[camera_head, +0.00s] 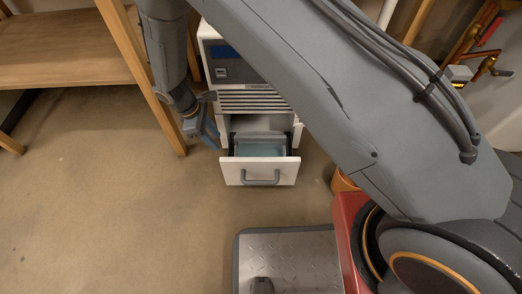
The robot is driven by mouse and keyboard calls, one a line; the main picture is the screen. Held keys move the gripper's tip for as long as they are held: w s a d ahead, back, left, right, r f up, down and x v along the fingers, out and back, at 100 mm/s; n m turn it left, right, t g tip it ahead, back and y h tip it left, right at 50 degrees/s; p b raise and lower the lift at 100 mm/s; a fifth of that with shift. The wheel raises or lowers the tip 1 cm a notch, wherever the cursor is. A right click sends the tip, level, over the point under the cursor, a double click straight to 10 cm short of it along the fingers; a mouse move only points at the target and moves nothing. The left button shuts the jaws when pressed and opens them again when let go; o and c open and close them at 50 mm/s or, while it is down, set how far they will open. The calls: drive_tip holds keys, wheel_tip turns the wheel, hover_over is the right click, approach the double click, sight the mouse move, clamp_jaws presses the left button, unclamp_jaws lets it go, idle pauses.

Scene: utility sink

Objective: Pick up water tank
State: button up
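The water tank (260,149) is a translucent, bluish-grey bin. It sits inside the pulled-out drawer (236,171) at the bottom of a white appliance (212,52). The drawer has a white front and a grey bar handle (261,182). My gripper (211,134) is just left of the drawer opening, beside the appliance's left edge. It appears apart from the tank, with nothing visible held in it. I cannot make out the gap between its fingers. My arm crosses the upper right and hides part of the appliance.
A wooden table (60,50) stands at the left, its leg (150,100) close to my gripper. An orange-brown round object (343,182) is partly hidden right of the drawer. Brass-coloured pipes (470,50) are at the upper right. The floor (100,210) at the lower left is clear.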

sight(258, 136)
drive_tip(key=d+b, duration=0.1)
drive_tip(key=d, duration=0.4)
drive_tip(key=d+b, duration=0.1)
drive_tip(key=d, duration=0.4)
drive_tip(key=d+b, duration=0.2)
drive_tip(key=d, duration=0.3)
drive_tip(key=shift+s+d, duration=0.3)
drive_tip(key=shift+d, duration=0.05)
drive_tip(key=shift+b+x, duration=1.4)
drive_tip(key=shift+x, duration=1.15)
drive_tip(key=shift+c, duration=0.2)
clamp_jaws()
drive_tip(key=shift+w, duration=0.1)
